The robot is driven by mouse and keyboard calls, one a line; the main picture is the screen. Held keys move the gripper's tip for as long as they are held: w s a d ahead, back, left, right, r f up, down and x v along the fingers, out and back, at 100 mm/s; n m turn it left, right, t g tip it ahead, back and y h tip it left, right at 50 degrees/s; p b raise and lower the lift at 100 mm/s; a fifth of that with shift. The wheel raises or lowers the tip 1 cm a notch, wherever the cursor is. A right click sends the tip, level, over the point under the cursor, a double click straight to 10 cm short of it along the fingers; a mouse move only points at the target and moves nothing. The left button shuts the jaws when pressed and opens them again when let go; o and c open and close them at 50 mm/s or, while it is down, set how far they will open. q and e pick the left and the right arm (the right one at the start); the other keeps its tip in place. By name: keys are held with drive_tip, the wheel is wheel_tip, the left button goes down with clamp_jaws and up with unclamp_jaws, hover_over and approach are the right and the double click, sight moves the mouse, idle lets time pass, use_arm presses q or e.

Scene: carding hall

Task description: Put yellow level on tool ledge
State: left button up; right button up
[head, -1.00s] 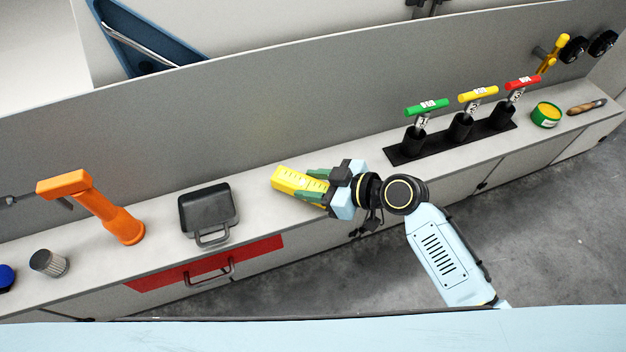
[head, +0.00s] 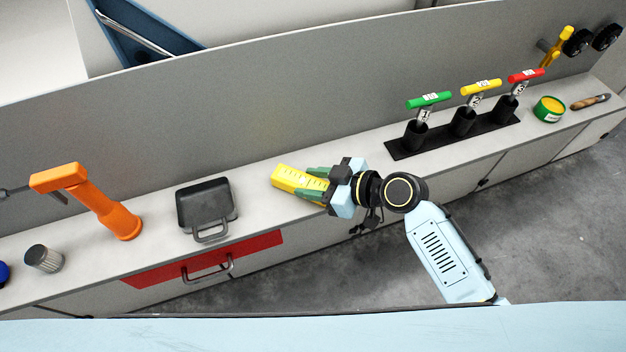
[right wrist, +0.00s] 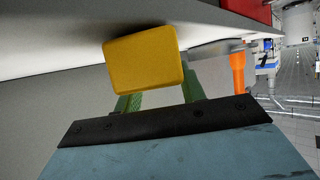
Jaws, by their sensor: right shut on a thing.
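The yellow level (head: 292,178) is a yellow bar with dark markings, held over or on the light-grey ledge (head: 255,188), left of the middle of the head view. My right gripper (head: 315,186) is shut on it with green fingers, at its right part. In the right wrist view the level's yellow end (right wrist: 143,62) sticks out past the fingers (right wrist: 160,98), close to the pale ledge surface (right wrist: 70,40). I cannot tell whether it touches the ledge. My left gripper is not in view.
Left of the level on the ledge are a black pan-like holder (head: 207,204), an orange tool (head: 103,207) and a grey ribbed cylinder (head: 44,258). To the right stand green, yellow and red T-handles in a black rack (head: 405,150), then a green tin (head: 549,110).

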drive_tip(key=shift+f, duration=0.15)
drive_tip(key=o, duration=1.4)
